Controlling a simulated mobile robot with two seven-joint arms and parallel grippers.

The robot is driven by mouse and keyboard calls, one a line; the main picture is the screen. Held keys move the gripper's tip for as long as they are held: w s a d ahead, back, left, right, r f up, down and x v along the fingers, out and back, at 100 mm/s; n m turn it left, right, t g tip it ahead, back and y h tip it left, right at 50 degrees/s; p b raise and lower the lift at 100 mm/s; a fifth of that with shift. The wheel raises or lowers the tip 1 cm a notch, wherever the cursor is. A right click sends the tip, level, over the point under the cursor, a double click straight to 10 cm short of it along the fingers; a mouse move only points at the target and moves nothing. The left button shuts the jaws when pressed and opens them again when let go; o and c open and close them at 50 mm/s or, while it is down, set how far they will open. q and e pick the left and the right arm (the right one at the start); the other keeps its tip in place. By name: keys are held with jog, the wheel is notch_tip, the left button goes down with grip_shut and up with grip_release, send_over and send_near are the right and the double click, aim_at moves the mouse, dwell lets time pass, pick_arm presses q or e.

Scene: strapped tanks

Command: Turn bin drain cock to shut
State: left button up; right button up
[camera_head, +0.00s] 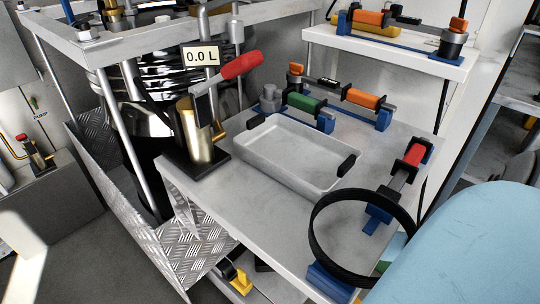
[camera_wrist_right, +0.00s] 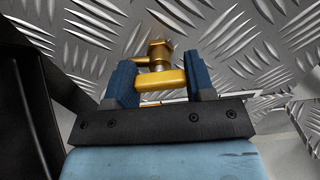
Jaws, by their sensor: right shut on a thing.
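The drain cock (camera_wrist_right: 160,52) shows in the right wrist view as a small brass body with a short spout to its left. Its yellow lever (camera_wrist_right: 160,84) lies crosswise in front of the body. My right gripper (camera_wrist_right: 161,74) has its two blue fingers shut on the lever, one on each side. In the head view, a yellow piece (camera_head: 241,282) shows low beneath the bench; I cannot tell whether it is the cock. The right gripper is not clearly seen there. My left gripper is in neither view.
Metal tread plate (camera_wrist_right: 265,50) surrounds the cock closely. In the head view, the bench (camera_head: 235,205) holds a grey tray (camera_head: 275,178), a brass pump with a red handle (camera_head: 240,66) and several blue-based clamps. A black ring (camera_head: 312,228) stands near its front right. A display reads 0.0 L (camera_head: 200,57).

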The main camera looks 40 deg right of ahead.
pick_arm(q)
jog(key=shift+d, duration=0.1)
pick_arm(e)
jog(key=o, duration=0.9)
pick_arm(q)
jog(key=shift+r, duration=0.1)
pick_arm(e)
jog(key=shift+s, duration=0.15)
pick_arm(q)
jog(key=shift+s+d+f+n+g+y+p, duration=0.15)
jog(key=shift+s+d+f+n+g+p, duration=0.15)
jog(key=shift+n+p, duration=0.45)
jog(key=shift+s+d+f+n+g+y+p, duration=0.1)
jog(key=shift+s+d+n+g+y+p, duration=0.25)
jog(key=shift+p, duration=0.6)
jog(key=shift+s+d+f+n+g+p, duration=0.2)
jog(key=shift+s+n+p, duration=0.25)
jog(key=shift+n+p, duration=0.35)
pick_arm(e)
jog(key=shift+s+d, duration=0.2)
jog(key=shift+s, duration=2.05)
jog(key=shift+s+d, duration=0.2)
jog(key=shift+s, duration=2.1)
jog(key=shift+s+d, duration=0.2)
jog(key=shift+s, duration=2.05)
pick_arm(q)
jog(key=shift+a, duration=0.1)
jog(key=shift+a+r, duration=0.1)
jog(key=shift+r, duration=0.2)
